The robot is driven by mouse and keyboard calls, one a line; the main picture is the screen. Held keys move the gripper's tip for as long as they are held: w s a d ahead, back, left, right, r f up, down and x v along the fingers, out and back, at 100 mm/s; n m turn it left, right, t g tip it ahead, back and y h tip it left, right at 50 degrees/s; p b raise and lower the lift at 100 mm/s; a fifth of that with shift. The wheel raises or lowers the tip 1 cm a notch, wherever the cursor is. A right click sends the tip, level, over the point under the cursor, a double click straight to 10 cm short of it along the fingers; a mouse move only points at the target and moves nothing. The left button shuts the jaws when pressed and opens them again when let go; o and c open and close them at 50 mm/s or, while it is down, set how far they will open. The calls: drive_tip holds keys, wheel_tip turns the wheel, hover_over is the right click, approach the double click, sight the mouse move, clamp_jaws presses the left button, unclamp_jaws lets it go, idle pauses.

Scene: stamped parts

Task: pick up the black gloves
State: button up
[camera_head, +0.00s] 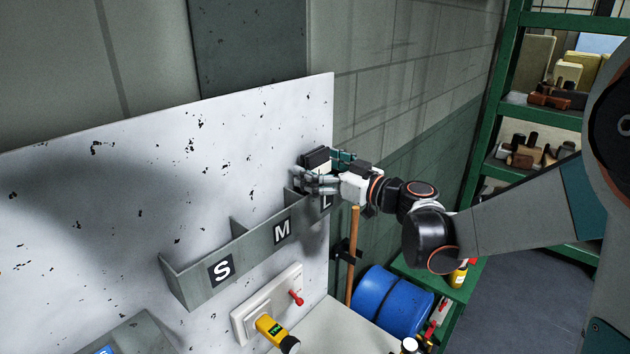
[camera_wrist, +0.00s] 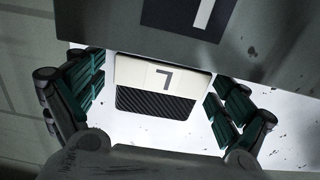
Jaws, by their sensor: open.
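The black gloves show in the wrist view as a ribbed black piece (camera_wrist: 155,104) with a white band marked with an L. They are also partly in sight in the head view as a dark block (camera_head: 316,157) above the L compartment at the right end of the grey rack. My gripper (camera_head: 324,170) is at the gloves, open. In the wrist view its green-padded fingers (camera_wrist: 158,98) stand on either side of the gloves, with gaps showing on both sides. The fingers hide part of the gloves in the head view.
The grey rack (camera_head: 248,246) with S, M and L labels is fixed to a speckled white panel (camera_head: 130,190); its S and M compartments look empty. A wooden handle (camera_head: 352,255) stands below my gripper. A blue drum (camera_head: 390,302) and green shelving (camera_head: 487,135) lie to the right.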

drive_tip(key=shift+w+a, duration=0.3)
drive_tip(key=shift+w, duration=0.05)
drive_tip(key=c, duration=1.2)
drive_tip(key=shift+o, duration=0.2)
drive_tip(key=shift+s, duration=0.1)
drive_tip(key=shift+r, duration=0.1)
